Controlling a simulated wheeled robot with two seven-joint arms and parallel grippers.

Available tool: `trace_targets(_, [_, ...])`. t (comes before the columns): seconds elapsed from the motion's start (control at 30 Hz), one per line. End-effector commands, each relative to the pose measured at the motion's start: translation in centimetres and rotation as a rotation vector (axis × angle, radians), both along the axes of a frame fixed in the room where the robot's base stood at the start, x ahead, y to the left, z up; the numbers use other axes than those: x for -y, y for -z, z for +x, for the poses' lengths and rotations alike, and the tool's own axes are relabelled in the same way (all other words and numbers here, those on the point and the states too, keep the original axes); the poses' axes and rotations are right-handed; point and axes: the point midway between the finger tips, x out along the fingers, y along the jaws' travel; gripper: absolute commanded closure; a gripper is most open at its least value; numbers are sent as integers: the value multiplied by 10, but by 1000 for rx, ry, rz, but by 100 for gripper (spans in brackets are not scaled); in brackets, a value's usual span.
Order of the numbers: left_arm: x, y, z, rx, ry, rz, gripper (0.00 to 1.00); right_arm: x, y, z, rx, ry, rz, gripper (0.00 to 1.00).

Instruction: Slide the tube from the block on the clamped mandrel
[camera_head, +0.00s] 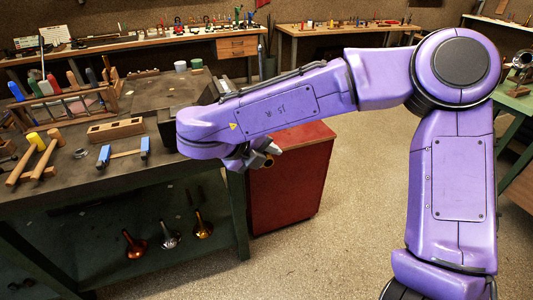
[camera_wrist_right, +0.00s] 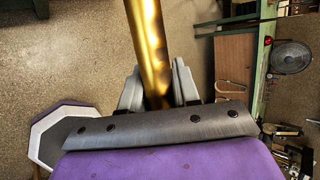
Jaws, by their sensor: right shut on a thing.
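A brass tube (camera_wrist_right: 148,45) stands between the fingers of my right gripper (camera_wrist_right: 157,88) in the right wrist view, and the gripper is shut on it. The tube runs up out of the top of that view. In the head view my right gripper (camera_head: 258,157) is beyond the bench's right end, above the red cabinet, and only a small end of the tube shows there. A wooden block with openings in its top (camera_head: 116,130) lies on the bench, apart from the gripper. I cannot make out the clamped mandrel; my right forearm covers part of the bench's right end. My left gripper is not in view.
The green bench (camera_head: 80,193) carries mallets (camera_head: 42,158), a blue-ended tool (camera_head: 124,153) and a tool rack (camera_head: 60,104). A red cabinet (camera_head: 295,180) stands beside it. Several horn-shaped pieces (camera_head: 168,235) lie on its lower shelf. The floor right of the cabinet is clear.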

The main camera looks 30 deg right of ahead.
Motion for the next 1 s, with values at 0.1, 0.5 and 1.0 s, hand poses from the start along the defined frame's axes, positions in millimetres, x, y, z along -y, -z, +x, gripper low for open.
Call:
trace_targets(0.1, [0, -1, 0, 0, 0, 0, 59, 1, -1, 4, 1, 1, 0, 100])
trace_targets(0.5, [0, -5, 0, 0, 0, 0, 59, 5, -1, 19, -1, 1, -1, 100])
trace_targets(1.0, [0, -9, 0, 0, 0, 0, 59, 9, -1, 39, 1, 1, 0, 100])
